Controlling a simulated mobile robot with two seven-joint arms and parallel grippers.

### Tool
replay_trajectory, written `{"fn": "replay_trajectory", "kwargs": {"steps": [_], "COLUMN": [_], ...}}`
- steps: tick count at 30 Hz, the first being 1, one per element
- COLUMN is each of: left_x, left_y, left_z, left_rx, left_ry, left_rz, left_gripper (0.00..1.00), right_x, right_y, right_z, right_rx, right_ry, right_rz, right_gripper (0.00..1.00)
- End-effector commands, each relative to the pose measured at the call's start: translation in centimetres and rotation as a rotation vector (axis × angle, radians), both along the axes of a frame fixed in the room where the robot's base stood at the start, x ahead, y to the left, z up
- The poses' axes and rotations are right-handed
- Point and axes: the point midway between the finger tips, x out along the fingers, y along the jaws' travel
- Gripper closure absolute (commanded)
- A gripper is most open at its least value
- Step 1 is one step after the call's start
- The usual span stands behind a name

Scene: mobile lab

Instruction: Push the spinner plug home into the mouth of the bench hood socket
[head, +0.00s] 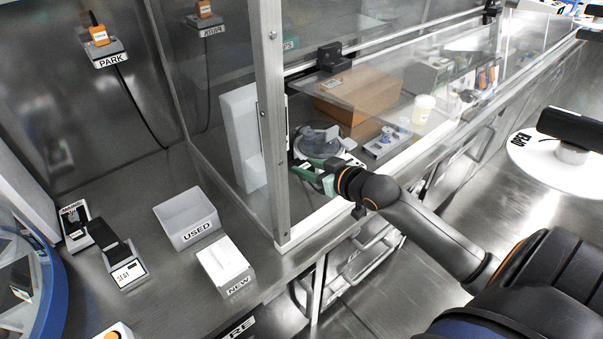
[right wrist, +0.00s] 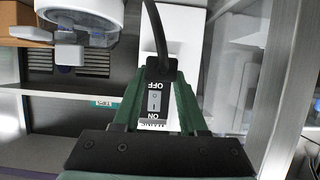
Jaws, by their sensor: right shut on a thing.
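My right gripper (head: 316,176) reaches into the glass-fronted hood in the head view. My left gripper is out of view.
A metal post (head: 272,110) and glass panes stand close to my right gripper. USED (head: 186,217) and NEW (head: 224,262) boxes stand on the left bench.

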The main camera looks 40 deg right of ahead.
Motion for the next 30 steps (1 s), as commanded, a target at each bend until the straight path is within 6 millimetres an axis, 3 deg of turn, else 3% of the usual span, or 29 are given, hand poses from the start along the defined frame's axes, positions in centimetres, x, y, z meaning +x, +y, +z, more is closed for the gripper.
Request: {"fn": "replay_trajectory", "kwargs": {"steps": [14, 20, 30], "left_x": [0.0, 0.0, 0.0], "left_y": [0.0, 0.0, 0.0], "left_z": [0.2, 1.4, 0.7], "left_rx": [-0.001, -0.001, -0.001], "left_ry": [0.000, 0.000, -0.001], "left_rz": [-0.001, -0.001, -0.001], "left_gripper": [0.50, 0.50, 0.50], "right_x": [0.1, 0.1, 3.5], "right_y": [-0.4, -0.3, -0.1], "right_z": [0.2, 0.5, 0.1], "right_rx": [0.000, 0.001, 0.002], "right_ry": [0.000, -0.001, -0.003], "right_rz": [-0.002, -0.003, -0.003], "right_gripper": [1.00, 1.00, 1.00]}}
